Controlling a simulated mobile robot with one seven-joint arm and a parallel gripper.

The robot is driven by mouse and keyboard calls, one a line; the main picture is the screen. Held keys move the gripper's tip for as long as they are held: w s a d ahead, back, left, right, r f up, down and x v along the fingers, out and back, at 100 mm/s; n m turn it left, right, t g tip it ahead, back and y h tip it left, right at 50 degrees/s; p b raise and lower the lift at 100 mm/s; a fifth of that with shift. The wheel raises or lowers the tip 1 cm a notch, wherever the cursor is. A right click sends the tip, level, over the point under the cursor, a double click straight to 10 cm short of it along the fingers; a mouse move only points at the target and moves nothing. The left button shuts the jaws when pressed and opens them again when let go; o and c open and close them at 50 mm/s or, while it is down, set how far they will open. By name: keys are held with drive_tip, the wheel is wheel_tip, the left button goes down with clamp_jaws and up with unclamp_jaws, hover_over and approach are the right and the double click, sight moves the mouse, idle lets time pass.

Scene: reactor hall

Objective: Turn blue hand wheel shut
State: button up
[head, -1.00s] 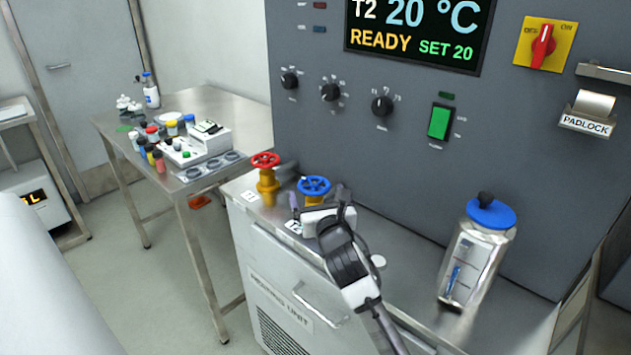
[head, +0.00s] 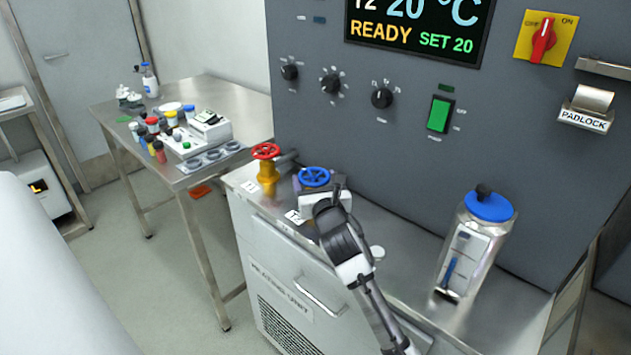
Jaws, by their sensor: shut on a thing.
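The blue hand wheel (head: 314,177) sits on its valve on the steel top of the heating unit, beside the valve with the red hand wheel (head: 265,151). My gripper (head: 318,189) is at the blue wheel, coming from the front right. It is shut on the blue hand wheel. A small label (head: 296,216) lies in front of the valve.
A steel canister with a blue lid (head: 489,206) stands to the right on the same top. The grey panel (head: 430,190) rises close behind. A side table (head: 235,93) with bottles and a device stands at the left.

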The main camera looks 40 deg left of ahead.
drive_tip(key=shift+m+t+h, duration=0.3)
drive_tip(key=shift+t, duration=0.1)
